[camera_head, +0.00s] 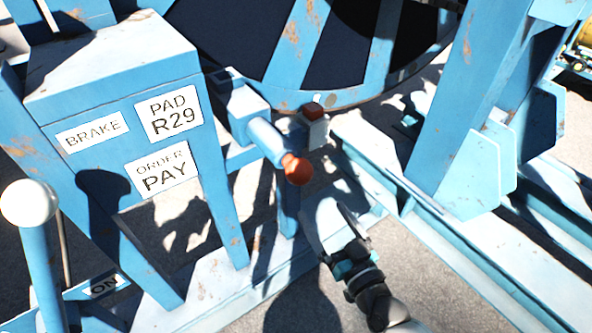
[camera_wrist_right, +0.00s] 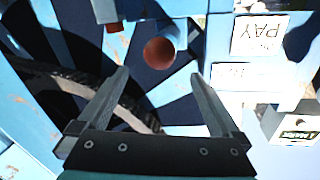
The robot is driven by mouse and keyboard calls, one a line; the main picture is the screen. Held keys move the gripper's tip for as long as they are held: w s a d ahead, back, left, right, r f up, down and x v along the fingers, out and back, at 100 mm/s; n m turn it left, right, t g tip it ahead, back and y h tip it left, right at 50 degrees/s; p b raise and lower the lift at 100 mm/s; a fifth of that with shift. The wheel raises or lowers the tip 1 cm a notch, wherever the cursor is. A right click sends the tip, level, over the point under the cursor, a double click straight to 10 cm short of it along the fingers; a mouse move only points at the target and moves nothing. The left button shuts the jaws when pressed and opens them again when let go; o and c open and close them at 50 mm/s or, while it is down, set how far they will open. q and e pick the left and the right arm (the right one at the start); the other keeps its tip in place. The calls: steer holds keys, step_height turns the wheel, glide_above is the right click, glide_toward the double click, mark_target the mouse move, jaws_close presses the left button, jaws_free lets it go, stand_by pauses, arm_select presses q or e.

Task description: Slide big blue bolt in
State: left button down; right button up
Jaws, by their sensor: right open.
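The big blue bolt (camera_head: 266,139) is a thick blue cylinder with an orange round end (camera_head: 297,169). It sticks out of a blue housing beside the reel (camera_head: 325,55), in the middle of the head view. My right gripper (camera_head: 340,228) is below and right of the orange end, apart from it. In the right wrist view the orange end (camera_wrist_right: 159,53) shows just beyond the gap between the open, empty fingers (camera_wrist_right: 159,74). How far the bolt sits in its housing I cannot tell. My left gripper is not in view.
A blue box stand (camera_head: 115,70) with BRAKE, PAD R29 and ORDER PAY labels stands left of the bolt. A white-knobbed lever (camera_head: 28,203) is at the far left. A small red-topped block (camera_head: 313,122) sits close right of the bolt. Blue rails (camera_head: 440,235) run along the ground.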

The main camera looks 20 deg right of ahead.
mark_target(299, 173)
steer(key=w, duration=0.4)
steer(key=w+a+b, duration=0.1)
steer(key=w, duration=0.4)
steer(key=w+a, duration=0.1)
steer(key=w, duration=0.3)
steer(key=shift+w+b, duration=0.15)
steer(key=shift+b, duration=0.2)
jaws_close()
